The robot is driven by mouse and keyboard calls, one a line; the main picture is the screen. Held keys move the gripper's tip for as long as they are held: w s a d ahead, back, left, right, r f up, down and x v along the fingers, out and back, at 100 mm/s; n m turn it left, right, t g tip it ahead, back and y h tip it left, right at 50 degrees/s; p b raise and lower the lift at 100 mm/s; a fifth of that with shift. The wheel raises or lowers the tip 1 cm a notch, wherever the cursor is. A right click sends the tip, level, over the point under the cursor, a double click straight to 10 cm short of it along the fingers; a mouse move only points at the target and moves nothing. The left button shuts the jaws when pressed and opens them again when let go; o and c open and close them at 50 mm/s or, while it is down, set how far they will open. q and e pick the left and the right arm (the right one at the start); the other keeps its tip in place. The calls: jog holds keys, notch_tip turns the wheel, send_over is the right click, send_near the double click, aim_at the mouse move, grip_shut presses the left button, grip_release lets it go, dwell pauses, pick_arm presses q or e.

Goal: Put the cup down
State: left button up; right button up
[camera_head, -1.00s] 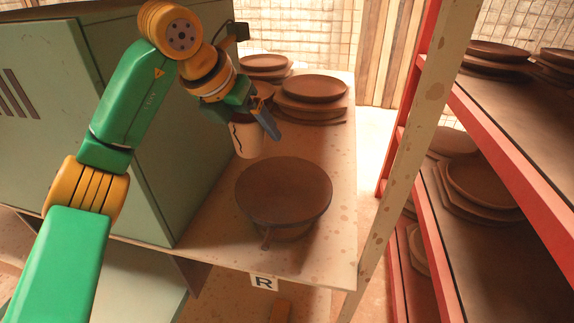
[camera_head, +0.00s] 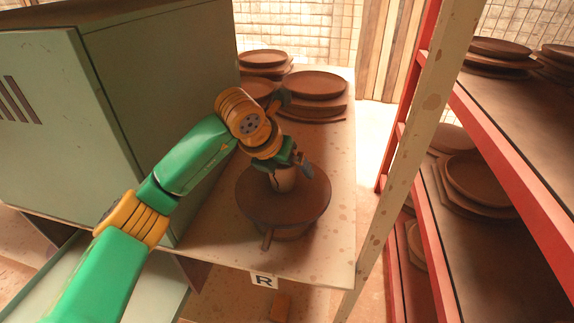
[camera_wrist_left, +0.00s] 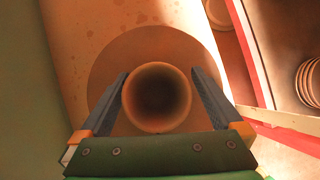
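My left gripper (camera_head: 289,168) holds the cup from above and behind. My right gripper is in neither view.
The pale table (camera_head: 335,235) carries stacks of brown plates (camera_head: 316,85) at the back. A green cabinet (camera_head: 165,90) stands close on the left. A red-edged rack (camera_head: 510,150) with plates is on the right.

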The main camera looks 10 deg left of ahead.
pick_arm(q)
jog(key=b+v, duration=0.1)
jog(key=v, duration=1.1)
